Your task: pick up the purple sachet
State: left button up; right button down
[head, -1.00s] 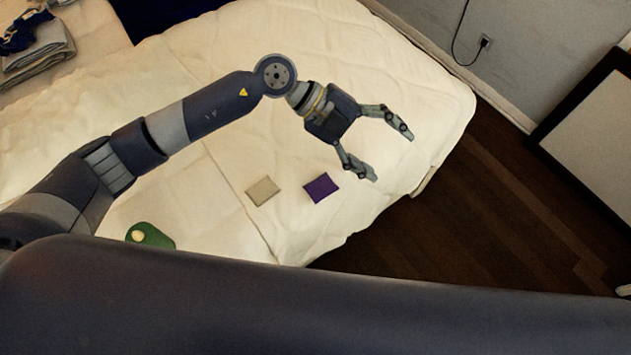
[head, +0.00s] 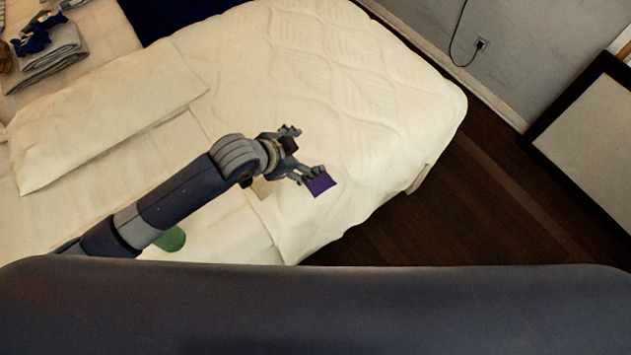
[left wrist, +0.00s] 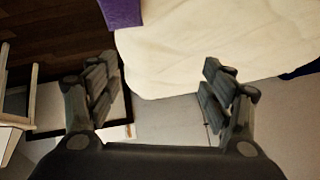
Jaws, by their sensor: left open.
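The purple sachet (head: 322,185) lies on the cream bed cover near its right edge. Part of it shows at the top left of the left wrist view (left wrist: 121,13). My left gripper (head: 305,152) is over the bed beside the sachet, and one finger overlaps the sachet's upper left edge in the head view. I cannot tell whether they touch. In the left wrist view the left gripper (left wrist: 163,88) has its fingers wide apart with nothing between them. My right gripper is not in view.
A beige sachet (head: 263,187) is partly hidden behind my left gripper. A green item (head: 171,239) lies beside my arm. Folded laundry (head: 52,58) is at the top left. Dark wooden floor (head: 440,215) lies right of the bed (head: 340,80), with a framed panel (head: 590,130) beyond.

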pick_arm(q)
jog(key=g, duration=0.2)
send_near(318, 183)
jog(key=shift+w+d+f, duration=0.75)
jog(key=shift+w+f, duration=0.15)
jog(key=shift+s+f+x, duration=0.1)
jog(key=shift+s+x, duration=0.1)
jog(key=shift+x, duration=1.35)
jog(key=shift+s+f+x, duration=0.15)
jog(key=shift+x, duration=1.4)
jog(key=shift+a+r, duration=0.1)
jog(key=shift+a, duration=0.05)
jog(key=shift+c, duration=0.3)
jog(key=c, duration=0.9)
